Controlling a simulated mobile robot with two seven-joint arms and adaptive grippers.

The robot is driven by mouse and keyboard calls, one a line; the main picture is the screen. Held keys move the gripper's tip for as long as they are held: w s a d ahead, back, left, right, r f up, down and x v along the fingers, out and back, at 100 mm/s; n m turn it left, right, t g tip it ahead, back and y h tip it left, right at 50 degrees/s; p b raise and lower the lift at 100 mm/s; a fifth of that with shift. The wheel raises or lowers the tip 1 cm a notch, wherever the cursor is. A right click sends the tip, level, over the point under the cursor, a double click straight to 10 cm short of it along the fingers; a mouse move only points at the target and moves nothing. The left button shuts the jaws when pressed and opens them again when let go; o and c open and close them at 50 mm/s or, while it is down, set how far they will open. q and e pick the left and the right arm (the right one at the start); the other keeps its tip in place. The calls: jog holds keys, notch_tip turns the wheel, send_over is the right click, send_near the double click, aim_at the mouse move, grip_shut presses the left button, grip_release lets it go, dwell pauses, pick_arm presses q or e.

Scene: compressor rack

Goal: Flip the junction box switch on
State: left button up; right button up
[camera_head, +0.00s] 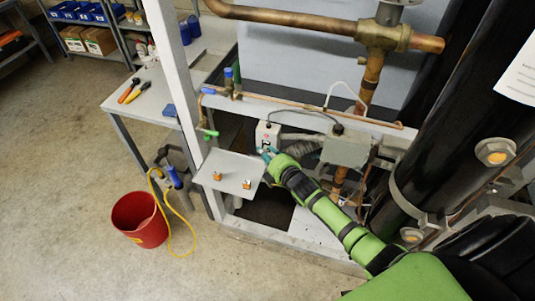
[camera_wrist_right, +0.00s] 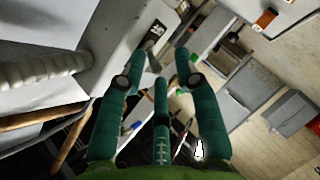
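The junction box (camera_head: 268,133) is a small pale box with a dark and red marking on its front, mounted on the rack's white beam. In the right wrist view the pale box (camera_wrist_right: 122,22) fills the top, with a black label and a grey switch lever (camera_wrist_right: 154,35) sticking out. My right gripper (camera_head: 268,153) is just below the box front in the head view. The wrist view shows its teal fingers (camera_wrist_right: 160,62) spread apart with nothing between them. The lever is just beyond the fingertips; I cannot tell whether they touch. My left gripper is not in view.
Copper pipes (camera_head: 300,112) and a grey box (camera_head: 345,148) are near the junction box. A red bucket (camera_head: 139,219) stands on the floor, and a workbench (camera_head: 150,98) is behind. Black cylinders stand at the right.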

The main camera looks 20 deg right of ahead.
jog(key=shift+w+r, duration=0.1)
jog(key=shift+r, duration=0.2)
jog(key=v, duration=0.8)
jog(key=shift+f, duration=0.25)
jog(key=s+f+m+g+b, duration=0.2)
jog(key=s+f, duration=0.4)
jog(key=f, duration=0.4)
jog(key=s+f+m+g+h+b, duration=0.1)
jog(key=s+f+m+g, duration=0.3)
jog(key=f, duration=0.6)
jog(key=s+f+m+g+b, duration=0.1)
jog(key=s+f+b, duration=0.1)
jog(key=s+f, duration=0.65)
jog(key=s+a+f+m+g+b, duration=0.1)
jog(key=s+a+f+m+g, duration=0.1)
jog(key=s+f, duration=0.6)
jog(key=s+a+f+m+g+b, duration=0.2)
jog(key=s+f, duration=0.6)
jog(key=s, duration=0.9)
jog(key=shift+f+m+g, duration=0.25)
jog(key=shift+m+g, duration=0.65)
jog(key=shift+g, duration=0.3)
